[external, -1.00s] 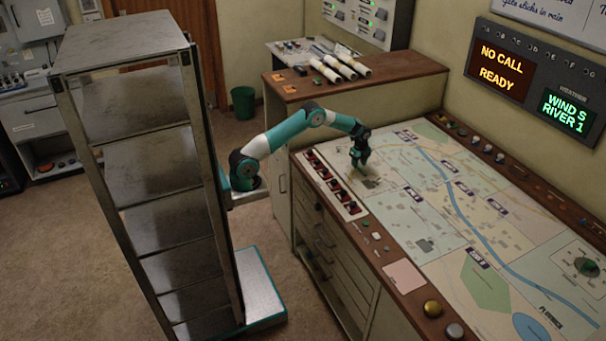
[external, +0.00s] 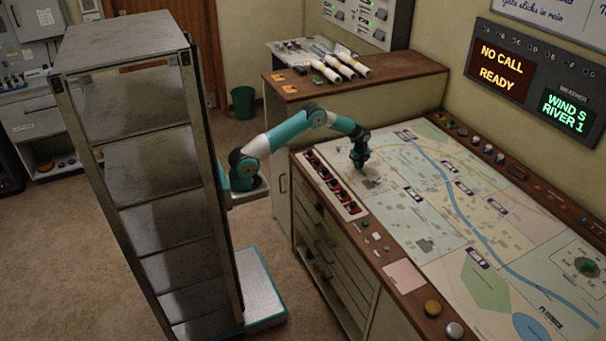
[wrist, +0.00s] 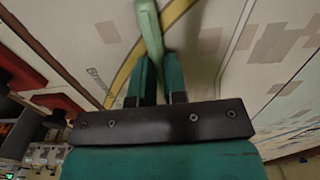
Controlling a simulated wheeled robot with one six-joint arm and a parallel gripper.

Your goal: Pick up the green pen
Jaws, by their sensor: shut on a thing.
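The green pen (wrist: 149,28) is pale green and shows in the wrist view, its thicker end at the top edge and its body running down between my fingers. My gripper (wrist: 161,62) is shut on the pen, with one teal finger on each side of it. The lower part of the pen is hidden between the fingers. In the external view my gripper (external: 360,165) is over the upper left part of the map table, and the pen is too small to make out there. I cannot tell whether the pen touches the map.
The map table (external: 430,235) spreads to the right, mostly flat. A strip of red switches (external: 333,184) runs along its near left edge. A wooden cabinet (external: 400,75) with several white rolls stands behind. A green bin (external: 242,101) is on the floor.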

